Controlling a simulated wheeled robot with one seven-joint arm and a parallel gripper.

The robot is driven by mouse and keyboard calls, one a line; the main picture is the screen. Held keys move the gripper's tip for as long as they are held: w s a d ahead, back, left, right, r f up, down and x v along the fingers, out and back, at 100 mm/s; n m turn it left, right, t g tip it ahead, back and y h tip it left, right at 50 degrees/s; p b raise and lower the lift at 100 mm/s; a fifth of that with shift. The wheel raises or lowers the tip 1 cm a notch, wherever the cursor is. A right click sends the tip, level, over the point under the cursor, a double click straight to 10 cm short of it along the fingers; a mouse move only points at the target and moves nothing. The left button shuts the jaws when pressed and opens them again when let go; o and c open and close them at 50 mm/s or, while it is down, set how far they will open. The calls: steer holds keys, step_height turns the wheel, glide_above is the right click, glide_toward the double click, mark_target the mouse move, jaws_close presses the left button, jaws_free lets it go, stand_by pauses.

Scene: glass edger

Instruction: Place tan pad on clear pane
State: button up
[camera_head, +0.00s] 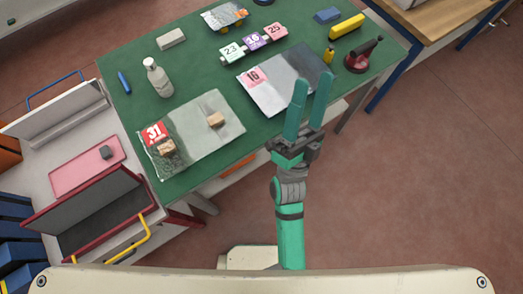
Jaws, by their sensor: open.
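One pane (195,128) with a red tag 31 (153,134) lies at the front left of the green table; it looks see-through and greenish. Two small tan pads lie on it: one tan pad (217,119) near its middle right, another tan pad (167,147) near its left end, just below the tag. A second, greyer pane (285,95) with a pink tag 16 (254,76) lies to the right. My gripper (311,90) is open and empty, its two teal fingers reaching over the right part of the grey pane. Its height above the pane is hard to tell.
A cart with a pink tray (88,167) is at left. Floor is open at right.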

steer(key=s+a+f+n+g+y, duration=0.3)
steer(key=s+f+n+g, duration=0.3)
steer(key=f, duration=0.8)
steer(key=s+a+f+n+g+y, duration=0.3)
steer(key=s+a+f+n+g, duration=0.3)
steer(key=s+f, duration=0.6)
step_height(320, 180, down, 3)
steer(key=shift+s+a+r+n+g, duration=0.2)
steer(key=shift+s+n+g, duration=0.1)
steer(key=shift+n+g, duration=0.5)
